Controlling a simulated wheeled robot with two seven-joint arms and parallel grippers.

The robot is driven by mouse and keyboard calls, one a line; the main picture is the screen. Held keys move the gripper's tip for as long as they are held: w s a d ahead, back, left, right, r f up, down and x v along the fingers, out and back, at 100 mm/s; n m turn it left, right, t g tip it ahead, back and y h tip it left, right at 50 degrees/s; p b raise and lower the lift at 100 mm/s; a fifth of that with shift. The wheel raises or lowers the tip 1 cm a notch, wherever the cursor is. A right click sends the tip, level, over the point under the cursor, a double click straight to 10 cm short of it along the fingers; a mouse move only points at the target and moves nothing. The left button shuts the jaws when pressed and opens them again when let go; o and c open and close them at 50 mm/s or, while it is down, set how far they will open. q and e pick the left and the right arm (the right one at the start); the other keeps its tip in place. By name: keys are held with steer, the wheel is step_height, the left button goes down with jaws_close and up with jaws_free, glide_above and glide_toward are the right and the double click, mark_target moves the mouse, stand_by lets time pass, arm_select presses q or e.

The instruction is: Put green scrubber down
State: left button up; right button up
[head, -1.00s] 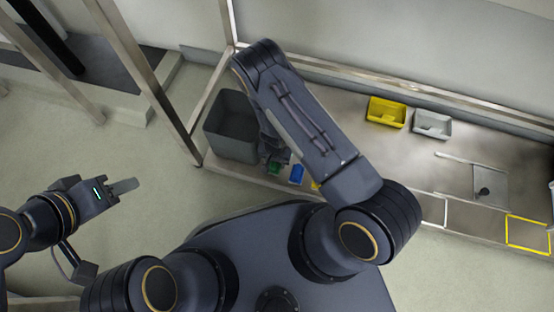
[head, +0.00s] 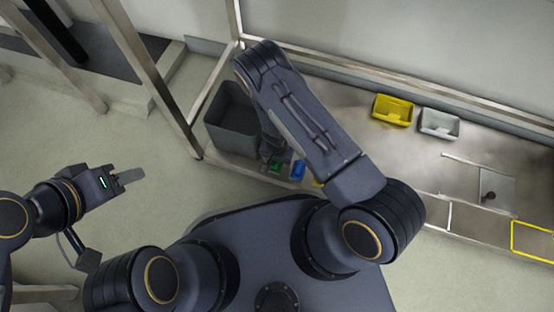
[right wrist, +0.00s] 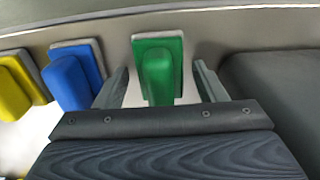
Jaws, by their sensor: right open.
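The green scrubber (right wrist: 158,68) stands on the bench between the two fingers of my right gripper (right wrist: 162,85) in the right wrist view. The fingers are open, with a gap on each side of it. In the head view the green scrubber (head: 277,167) shows as a small patch at the bench's front edge, beside my right gripper (head: 267,160), which my right arm partly hides. My left gripper (head: 128,178) is away from the bench over the floor at the left, and its finger gap is not clear.
A blue scrubber (right wrist: 75,80) and a yellow one (right wrist: 18,85) stand left of the green one. A dark grey bin (head: 232,125) is close on the other side. A yellow tray (head: 393,110) and a grey tray (head: 439,124) sit farther right on the bench (head: 400,155).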

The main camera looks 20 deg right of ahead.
step_height(320, 180, up, 12)
steer(key=p, duration=0.6)
steer(key=shift+r, duration=0.15)
